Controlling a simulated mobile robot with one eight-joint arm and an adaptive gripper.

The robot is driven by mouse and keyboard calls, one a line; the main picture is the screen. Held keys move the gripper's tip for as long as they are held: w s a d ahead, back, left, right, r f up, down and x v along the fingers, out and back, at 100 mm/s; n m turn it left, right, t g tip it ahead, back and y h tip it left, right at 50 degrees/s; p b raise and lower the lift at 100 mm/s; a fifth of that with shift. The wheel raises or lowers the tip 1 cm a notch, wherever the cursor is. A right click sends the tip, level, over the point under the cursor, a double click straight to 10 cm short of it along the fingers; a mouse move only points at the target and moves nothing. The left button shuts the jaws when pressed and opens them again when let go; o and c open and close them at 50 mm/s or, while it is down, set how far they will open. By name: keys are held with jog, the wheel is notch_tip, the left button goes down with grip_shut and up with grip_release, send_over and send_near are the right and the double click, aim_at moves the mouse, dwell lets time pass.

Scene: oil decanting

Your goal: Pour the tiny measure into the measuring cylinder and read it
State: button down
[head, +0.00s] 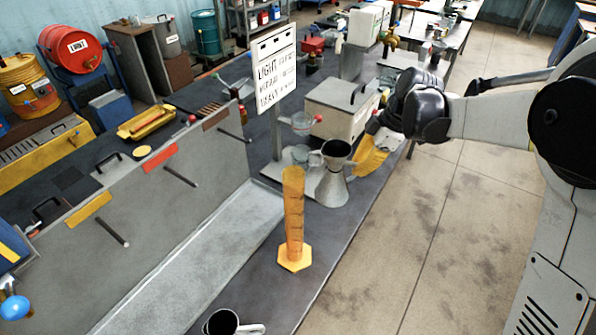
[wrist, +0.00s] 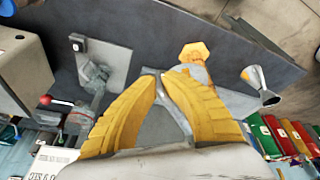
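The measuring cylinder (head: 294,215) is an amber, marked tube standing upright on a hexagonal foot. Its yellow hexagon also shows in the wrist view (wrist: 195,51), beyond the fingertips. A grey metal conical jug (head: 333,183) with a dark mouth is behind and right of the cylinder, upright; whether it touches the bench is unclear. My gripper (head: 357,172) is close against the jug's right side. In the wrist view, my yellow fingers (wrist: 158,78) converge with a narrow gap at the tips. Grey surface shows between and past them; a grip on the jug cannot be confirmed.
A dark-mouthed mug (head: 221,323) stands at the near bench edge. A long metal panel (head: 150,205) borders the left. Behind the jug are a lettered sign (head: 276,72), a clear vessel on a stand (head: 302,123) and a pale box (head: 341,107). Open floor lies right.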

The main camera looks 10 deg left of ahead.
aim_at(348, 145)
jog(key=shift+r, duration=0.1)
notch_tip(348, 145, up, 3)
jog(key=h+p, duration=0.1)
jog(key=t+p, duration=0.1)
jog(key=p, duration=0.1)
jog(key=shift+s+a+h, duration=0.15)
jog(key=shift+h, duration=0.25)
jog(key=r+p, duration=0.1)
jog(key=t+h, duration=0.1)
jog(key=r+t+p, duration=0.1)
jog(key=shift+s+a+r+n+h+p, duration=0.3)
jog(key=shift+s+a+h, duration=0.05)
jog(key=shift+h, duration=0.05)
jog(key=r+p, duration=0.1)
jog(key=s+a+r+t+h, duration=0.1)
jog(key=r+t+h+p, duration=0.1)
jog(key=r, duration=0.1)
jog(key=shift+s+a+p, duration=0.15)
jog(key=shift+a+p, duration=0.15)
jog(key=shift+s+a+r+n+t+h+p, duration=0.1)
jog(key=shift+r+n+t+h+p, duration=0.1)
jog(key=shift+r+t+h, duration=0.3)
jog(key=shift+s+a+r+n+t+h+p, duration=0.15)
jog(key=shift+r+h+p, duration=0.15)
jog(key=shift+r, duration=0.45)
jog(key=shift+r+n+t+h+p, duration=0.15)
jog(key=shift+r+t+h, duration=0.25)
jog(key=shift+r, duration=0.35)
jog(key=shift+a+r+t, duration=0.1)
jog(key=shift+r+t, duration=0.15)
